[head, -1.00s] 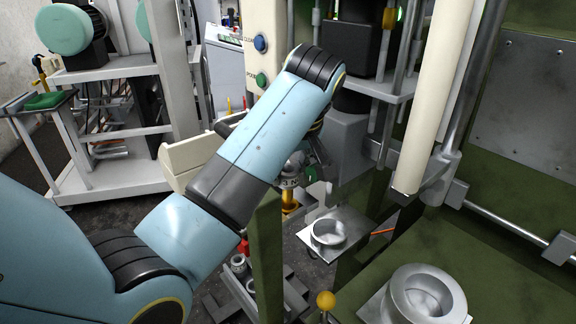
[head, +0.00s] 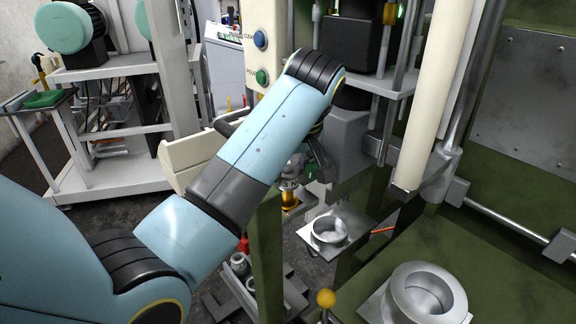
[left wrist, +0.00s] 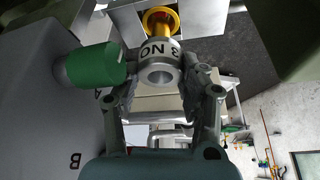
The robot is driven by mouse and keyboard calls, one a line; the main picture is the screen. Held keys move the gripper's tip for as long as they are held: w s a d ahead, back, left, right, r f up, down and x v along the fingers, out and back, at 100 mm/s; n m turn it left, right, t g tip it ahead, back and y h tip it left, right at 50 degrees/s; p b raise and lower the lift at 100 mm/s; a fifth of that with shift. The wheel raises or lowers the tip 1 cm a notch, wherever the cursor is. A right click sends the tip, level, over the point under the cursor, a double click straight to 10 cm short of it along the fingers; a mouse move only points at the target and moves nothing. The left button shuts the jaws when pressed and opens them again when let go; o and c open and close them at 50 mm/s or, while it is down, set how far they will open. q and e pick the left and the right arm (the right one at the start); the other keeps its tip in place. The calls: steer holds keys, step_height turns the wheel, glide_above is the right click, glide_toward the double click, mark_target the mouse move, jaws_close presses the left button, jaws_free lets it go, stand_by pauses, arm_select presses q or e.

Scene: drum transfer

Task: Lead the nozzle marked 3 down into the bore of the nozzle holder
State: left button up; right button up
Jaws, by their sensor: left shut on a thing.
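The nozzle marked 3 (left wrist: 158,60) is a silver collar with dark lettering and an open round end facing the left wrist camera. A yellow stem with a flange extends beyond it. My left gripper (left wrist: 160,78) is shut on the collar, one finger on each side. In the head view the nozzle (head: 289,184) is partly hidden by my left arm, with its yellow part pointing down. A silver ring on a square plate (head: 328,231), possibly the nozzle holder, lies below and to the right of it, apart from it. My right gripper is not in view.
A green knob (left wrist: 92,66) sits close beside the nozzle in the left wrist view. A larger silver ring (head: 425,292) rests on the green surface at right. A yellow ball knob (head: 326,299) stands near the front.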

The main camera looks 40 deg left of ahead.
arm_select(q)
steer(key=shift+f, duration=0.6)
steer(key=o, duration=1.3)
steer(key=shift+a, duration=0.1)
steer(key=shift+r, duration=0.1)
steer(key=v, duration=0.7)
steer(key=shift+r, duration=0.1)
steer(key=shift+s, duration=0.1)
